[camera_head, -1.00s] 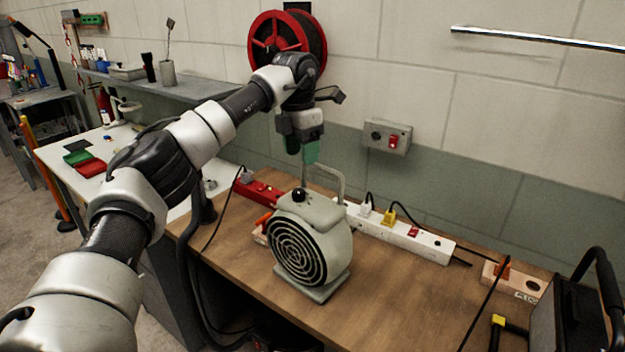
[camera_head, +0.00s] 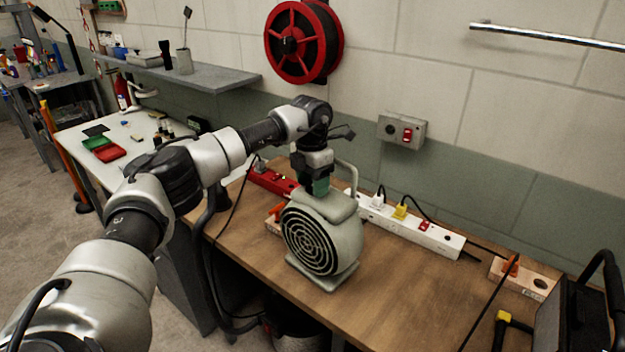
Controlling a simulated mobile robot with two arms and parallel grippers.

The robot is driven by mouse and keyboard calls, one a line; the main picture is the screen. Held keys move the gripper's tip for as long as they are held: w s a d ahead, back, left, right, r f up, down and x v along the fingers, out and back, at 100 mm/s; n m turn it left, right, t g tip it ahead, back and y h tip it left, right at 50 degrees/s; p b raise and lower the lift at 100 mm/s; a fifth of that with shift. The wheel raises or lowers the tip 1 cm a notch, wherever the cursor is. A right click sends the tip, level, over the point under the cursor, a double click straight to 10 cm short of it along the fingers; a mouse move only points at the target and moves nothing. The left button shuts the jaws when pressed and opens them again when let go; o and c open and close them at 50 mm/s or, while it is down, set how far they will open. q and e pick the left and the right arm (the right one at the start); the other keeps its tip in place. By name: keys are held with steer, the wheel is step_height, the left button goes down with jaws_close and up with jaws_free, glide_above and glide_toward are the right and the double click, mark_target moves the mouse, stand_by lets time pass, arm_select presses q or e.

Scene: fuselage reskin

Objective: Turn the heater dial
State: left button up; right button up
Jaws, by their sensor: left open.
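The grey-green fan heater (camera_head: 322,238) stands upright on the wooden bench, its round spiral grille facing front left. My left gripper (camera_head: 320,188) points down right over the top of the heater, with its green fingertips at the place of the dial. The gripper is open. The dial is hidden behind the gripper, and I cannot tell whether the fingers touch it. The heater's handle (camera_head: 352,178) rises behind the gripper. My right gripper is not in view.
Behind the heater lie a red power strip (camera_head: 272,181) and a white power strip (camera_head: 432,238) with plugs. A wall switch box (camera_head: 402,131) and a red cable reel (camera_head: 303,43) are above.

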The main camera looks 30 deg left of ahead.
mark_target(311, 182)
arm_select(q)
steer(key=shift+w, duration=0.1)
steer(key=shift+c, duration=0.5)
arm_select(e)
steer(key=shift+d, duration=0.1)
arm_select(q)
steer(key=c, duration=0.8)
steer(key=n, duration=0.4)
steer(key=shift+n+p, duration=0.4)
steer(key=shift+c, duration=0.2)
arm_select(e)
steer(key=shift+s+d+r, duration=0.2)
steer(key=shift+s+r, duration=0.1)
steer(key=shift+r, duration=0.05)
arm_select(q)
steer(key=shift+r, duration=0.1)
steer(key=o, duration=0.9)
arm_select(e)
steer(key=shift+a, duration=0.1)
arm_select(q)
steer(key=shift+o, duration=0.2)
step_height(311, 182, up, 11)
steer(key=b, duration=0.2)
steer(key=shift+a, duration=0.25)
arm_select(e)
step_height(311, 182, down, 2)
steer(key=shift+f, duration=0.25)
